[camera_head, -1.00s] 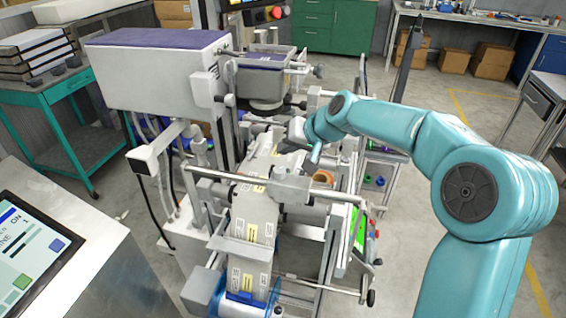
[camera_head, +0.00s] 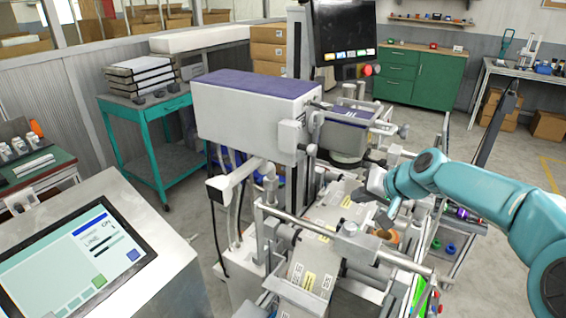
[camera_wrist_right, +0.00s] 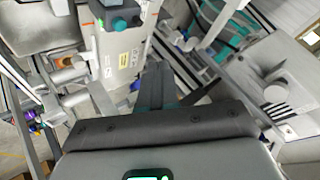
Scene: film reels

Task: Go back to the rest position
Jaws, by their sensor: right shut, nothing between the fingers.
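My right arm, teal, comes in from the right in the head view. Its gripper (camera_head: 384,212) is over the labelling machine, beside the printed film web (camera_head: 318,262). It looks empty, with its tip pointing down and left. In the right wrist view the dark fingers (camera_wrist_right: 157,88) are together with nothing between them. Grey machine parts lie beyond them. I cannot tell the exact gap between the gripper and the machine. My left gripper is in neither view now.
The machine's white housing (camera_head: 250,110) and steel bars crowd the gripper's left. A control panel (camera_head: 75,260) is at front left. A teal table (camera_head: 150,108) holds stacked trays. A green cabinet (camera_head: 418,88) stands behind. Bare floor lies between the machine and cabinet.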

